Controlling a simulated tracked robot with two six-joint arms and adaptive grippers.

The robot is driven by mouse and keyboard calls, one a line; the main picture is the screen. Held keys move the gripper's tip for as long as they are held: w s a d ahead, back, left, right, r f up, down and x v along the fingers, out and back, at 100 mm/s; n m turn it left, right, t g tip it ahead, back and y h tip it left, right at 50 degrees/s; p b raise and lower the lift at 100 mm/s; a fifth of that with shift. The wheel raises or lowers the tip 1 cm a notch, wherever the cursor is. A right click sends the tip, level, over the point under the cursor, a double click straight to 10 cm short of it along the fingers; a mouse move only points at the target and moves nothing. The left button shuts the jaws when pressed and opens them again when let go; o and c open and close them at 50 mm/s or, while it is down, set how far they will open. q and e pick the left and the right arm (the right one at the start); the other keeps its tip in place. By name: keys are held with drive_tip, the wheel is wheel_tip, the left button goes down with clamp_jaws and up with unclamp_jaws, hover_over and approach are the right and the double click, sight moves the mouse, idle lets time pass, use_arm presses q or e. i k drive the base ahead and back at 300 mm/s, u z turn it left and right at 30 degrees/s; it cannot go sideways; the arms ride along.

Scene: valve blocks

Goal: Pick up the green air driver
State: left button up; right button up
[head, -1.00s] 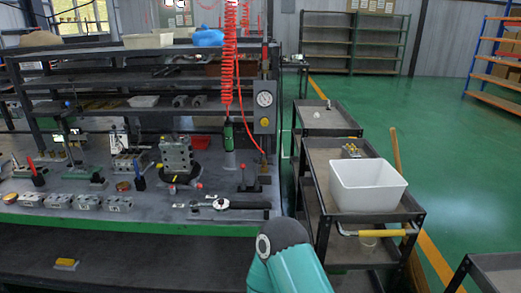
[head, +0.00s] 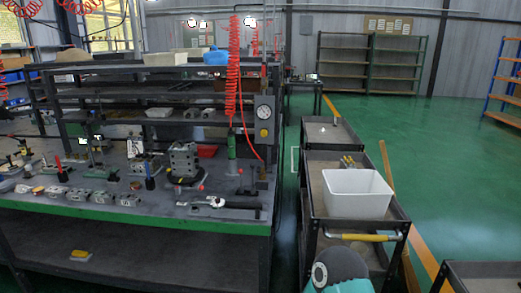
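The green air driver (head: 232,144) hangs upright at the end of a red coiled hose (head: 232,65), above the right part of the workbench. No gripper is near it. Neither my left nor my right gripper shows in the head view. Only a teal and grey link of my own arm shows at the bottom edge, right of the bench.
The workbench (head: 130,212) holds a valve block (head: 184,161), several small blocks and a wrench (head: 212,201). A gauge panel (head: 264,121) stands right of the driver. Black carts, one with a white bin (head: 357,193), stand to the right. Green floor (head: 440,150) is clear beyond.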

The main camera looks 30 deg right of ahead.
sight(230, 135)
drive_tip(key=z, duration=0.3)
drive_tip(key=i, duration=1)
